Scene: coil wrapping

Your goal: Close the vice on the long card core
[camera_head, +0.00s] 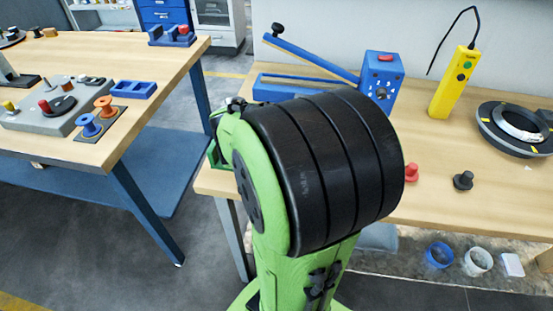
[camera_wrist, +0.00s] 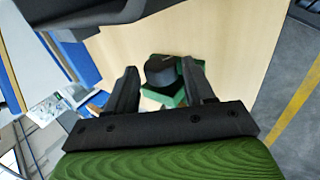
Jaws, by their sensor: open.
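In the wrist view my gripper (camera_wrist: 159,66) is open, with its two dark fingers apart. Beyond and between the fingers, on the light wood bench, is a green device that looks like the vice (camera_wrist: 164,97), with a dark rounded part (camera_wrist: 159,70). I cannot tell whether a finger touches it. In the head view my own green and black arm hides my gripper and most of this area; only a green piece (camera_head: 216,156) shows at the bench's left end. I cannot make out the long card core in either view.
On the right bench stand a blue lever device (camera_head: 383,75), a yellow control box (camera_head: 455,84), a black ring (camera_head: 490,122), and red (camera_head: 411,172) and black (camera_head: 463,180) knobs. The left table (camera_head: 92,152) holds spools and a blue tray (camera_head: 134,89). An open floor gap separates the benches.

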